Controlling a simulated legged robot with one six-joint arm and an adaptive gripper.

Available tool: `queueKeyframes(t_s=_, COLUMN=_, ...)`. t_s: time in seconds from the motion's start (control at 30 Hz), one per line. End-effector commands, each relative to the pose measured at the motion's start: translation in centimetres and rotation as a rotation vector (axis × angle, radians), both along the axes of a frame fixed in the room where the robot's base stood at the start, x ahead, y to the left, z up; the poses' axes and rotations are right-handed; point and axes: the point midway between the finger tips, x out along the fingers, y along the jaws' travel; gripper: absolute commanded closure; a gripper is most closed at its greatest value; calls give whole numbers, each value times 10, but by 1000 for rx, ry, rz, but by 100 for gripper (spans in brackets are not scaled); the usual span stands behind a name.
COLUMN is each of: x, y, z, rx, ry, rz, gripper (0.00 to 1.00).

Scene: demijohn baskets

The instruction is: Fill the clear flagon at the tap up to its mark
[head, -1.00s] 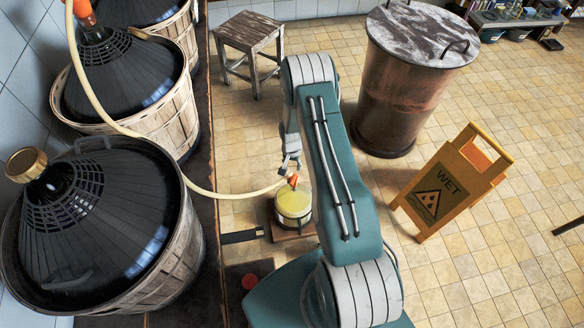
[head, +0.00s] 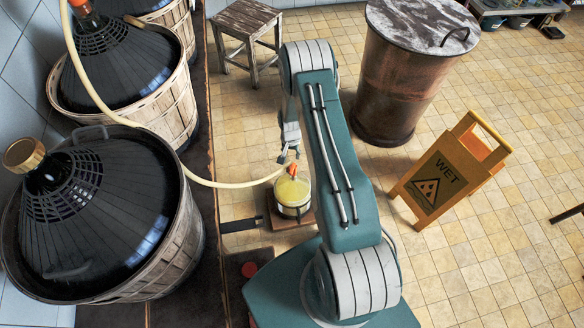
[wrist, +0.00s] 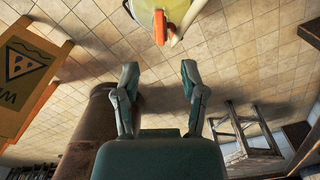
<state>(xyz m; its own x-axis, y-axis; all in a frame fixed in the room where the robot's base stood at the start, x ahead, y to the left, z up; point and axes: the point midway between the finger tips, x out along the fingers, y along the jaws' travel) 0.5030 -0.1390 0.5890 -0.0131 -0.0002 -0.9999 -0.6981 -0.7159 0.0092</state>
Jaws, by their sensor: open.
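The clear flagon (head: 292,207) stands upright on a small brown stand below my gripper, with yellowish liquid showing in it. Its mark and exact level are too small to tell. The orange tap (head: 293,169) is at the end of a cream hose (head: 215,185), at the flagon's mouth. My gripper (head: 289,158) is open and empty, just above and behind the tap. In the wrist view, my fingers (wrist: 160,72) are spread apart with nothing between them, and the orange tap (wrist: 160,26) lies beyond their tips.
Dark demijohns in wicker baskets (head: 175,240) line the left bench. A red cap (head: 249,269) lies near the bench's front. A yellow wet-floor sign (head: 437,180) and a rusty barrel (head: 400,95) stand to the right. A wooden stool (head: 248,40) stands behind. Tiled floor between is clear.

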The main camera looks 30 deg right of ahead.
Motion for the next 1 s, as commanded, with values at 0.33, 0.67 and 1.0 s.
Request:
queueKeyframes(t_s=0.33, x=0, y=0, z=0, rx=0, ry=0, rz=0, gripper=46)
queueKeyframes(t_s=0.67, x=-2, y=0, z=-17, rx=-4, ry=-6, rz=-3, gripper=46)
queueKeyframes(t_s=1.0, x=-2, y=0, z=-72, rx=-4, ry=-5, rz=-3, gripper=46)
